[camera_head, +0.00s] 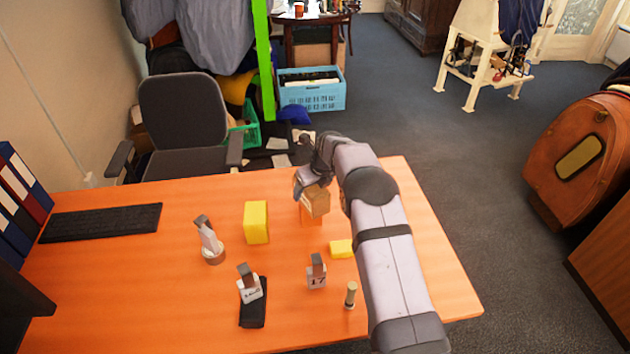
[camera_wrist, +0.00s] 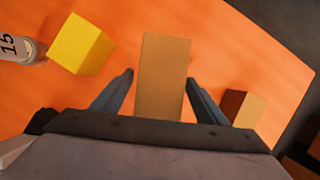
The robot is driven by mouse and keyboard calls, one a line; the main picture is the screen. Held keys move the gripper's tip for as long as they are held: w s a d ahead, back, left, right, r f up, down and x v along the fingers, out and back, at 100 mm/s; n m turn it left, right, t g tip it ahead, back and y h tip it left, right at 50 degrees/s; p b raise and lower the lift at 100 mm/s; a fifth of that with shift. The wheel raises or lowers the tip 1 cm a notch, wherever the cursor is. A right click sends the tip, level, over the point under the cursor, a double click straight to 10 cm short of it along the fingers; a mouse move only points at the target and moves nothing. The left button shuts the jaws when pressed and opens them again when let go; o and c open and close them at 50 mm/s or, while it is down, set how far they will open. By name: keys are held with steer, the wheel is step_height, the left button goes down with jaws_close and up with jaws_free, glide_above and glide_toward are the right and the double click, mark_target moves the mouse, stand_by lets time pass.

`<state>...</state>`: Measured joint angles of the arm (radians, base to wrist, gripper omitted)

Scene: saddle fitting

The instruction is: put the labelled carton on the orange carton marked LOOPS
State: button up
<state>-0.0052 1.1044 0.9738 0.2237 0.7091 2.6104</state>
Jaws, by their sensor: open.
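A brown carton (camera_head: 316,203) is in the head view, at the end of my arm. An orange block (camera_head: 311,219), which looks like the orange carton, shows just below it; the brown carton appears to rest on it, though the contact is partly hidden. I cannot read LOOPS or a label on either. My gripper (camera_head: 308,182) is at the brown carton. In the wrist view the open fingers of my gripper (camera_wrist: 160,78) stand on either side of the brown carton (camera_wrist: 164,70), with visible gaps. The orange carton is not distinguishable from the orange table there.
A tall yellow block (camera_head: 256,222) stands to the left and a small yellow block (camera_head: 341,249) in front. Several grey-topped labelled pieces, one marked 17 (camera_head: 316,280), and a small peg (camera_head: 350,295) stand nearer. A tan, dark-sided block (camera_wrist: 246,108) is at right in the wrist view.

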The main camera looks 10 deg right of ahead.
steer(key=b+v, duration=0.3)
steer(key=v, duration=0.8)
steer(key=shift+s+r, duration=0.15)
steer(key=shift+r, duration=0.25)
steer(key=s+d+f+n+g+h, duration=0.1)
steer(key=s+f+n+g, duration=0.1)
steer(key=s+n, duration=1.3)
steer(key=s+d+f+n+g, duration=0.1)
steer(key=s+f+n+g, duration=0.1)
steer(key=s+n, duration=1.4)
steer(key=s+f, duration=0.1)
steer(key=s, duration=0.7)
steer(key=shift+d+n+h, duration=0.15)
steer(key=shift+n+h, duration=0.15)
steer(key=shift+h, duration=0.1)
